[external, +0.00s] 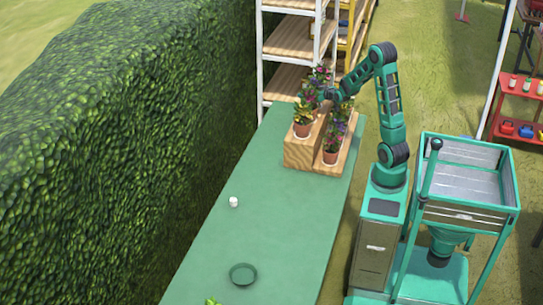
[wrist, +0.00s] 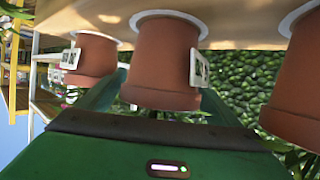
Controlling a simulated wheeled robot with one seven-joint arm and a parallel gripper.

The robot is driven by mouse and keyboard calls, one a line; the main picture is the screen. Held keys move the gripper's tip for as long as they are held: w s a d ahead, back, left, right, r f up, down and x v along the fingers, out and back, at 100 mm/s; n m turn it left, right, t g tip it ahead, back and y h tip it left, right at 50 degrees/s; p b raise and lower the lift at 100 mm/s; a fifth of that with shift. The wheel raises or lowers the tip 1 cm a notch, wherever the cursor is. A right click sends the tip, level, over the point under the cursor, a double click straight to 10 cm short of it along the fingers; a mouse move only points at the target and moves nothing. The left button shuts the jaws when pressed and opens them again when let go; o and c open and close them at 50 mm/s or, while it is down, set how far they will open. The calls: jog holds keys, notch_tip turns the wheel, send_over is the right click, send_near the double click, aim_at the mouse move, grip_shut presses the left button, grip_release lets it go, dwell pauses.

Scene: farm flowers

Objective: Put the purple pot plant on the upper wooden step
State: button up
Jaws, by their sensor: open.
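A two-level wooden step stand (external: 300,152) is on the green table. Its upper step, at left, bears a terracotta pot with leafy, reddish plant (external: 303,118) at the front and purple-flowered plants (external: 320,76) behind. The lower step, at right, bears a pot with purple flowers (external: 332,145) in front and more flowers behind. My gripper (external: 329,104) is at the stand, among the plants. In the wrist view, which looks upside down, the open fingers flank a middle terracotta pot (wrist: 165,60) with a white label. I cannot tell which plant it is; its foliage is mostly hidden behind my gripper.
More terracotta pots stand to the left (wrist: 90,58) and right (wrist: 298,90) of the middle one, close by. A white shelf rack (external: 290,40) stands behind the table.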

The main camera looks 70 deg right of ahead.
jog(key=shift+v, duration=3.7)
